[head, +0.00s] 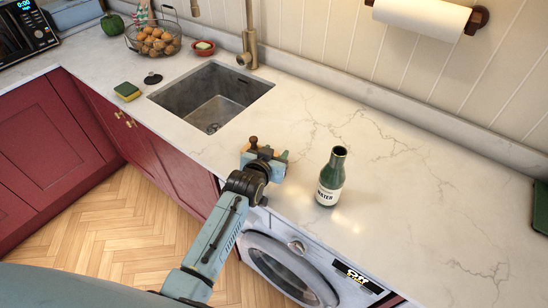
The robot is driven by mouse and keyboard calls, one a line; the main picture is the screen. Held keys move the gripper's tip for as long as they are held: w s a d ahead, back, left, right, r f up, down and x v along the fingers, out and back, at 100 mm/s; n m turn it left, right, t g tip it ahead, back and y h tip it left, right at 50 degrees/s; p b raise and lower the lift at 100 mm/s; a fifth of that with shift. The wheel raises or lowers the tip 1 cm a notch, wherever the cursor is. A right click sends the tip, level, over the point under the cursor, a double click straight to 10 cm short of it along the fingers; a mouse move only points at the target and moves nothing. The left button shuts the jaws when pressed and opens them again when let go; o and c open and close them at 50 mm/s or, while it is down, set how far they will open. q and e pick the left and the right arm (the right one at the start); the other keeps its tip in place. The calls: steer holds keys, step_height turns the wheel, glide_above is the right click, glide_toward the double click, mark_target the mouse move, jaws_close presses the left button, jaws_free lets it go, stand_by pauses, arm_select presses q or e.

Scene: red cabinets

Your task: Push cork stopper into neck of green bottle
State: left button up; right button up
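The green bottle (331,178) stands upright on the marble counter, with a white label and a dark, uncovered neck opening. My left gripper (266,153) is over the counter's front part, to the left of the bottle and apart from it. A small brown round-topped piece, which looks like the cork stopper (253,142), shows at the far left side of that gripper. The gripper's body hides its lower part, so I cannot tell whether the fingers hold it or it stands behind them. My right gripper is not in view.
A sink (211,97) with a brass faucet (249,40) lies behind and left of my gripper. A sponge (127,91), a black sink plug (153,78) and a wire basket (155,40) are farther left.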

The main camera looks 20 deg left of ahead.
arm_select(q)
steer(key=c, duration=0.7)
steer(key=shift+r, duration=0.1)
steer(key=shift+c, duration=0.2)
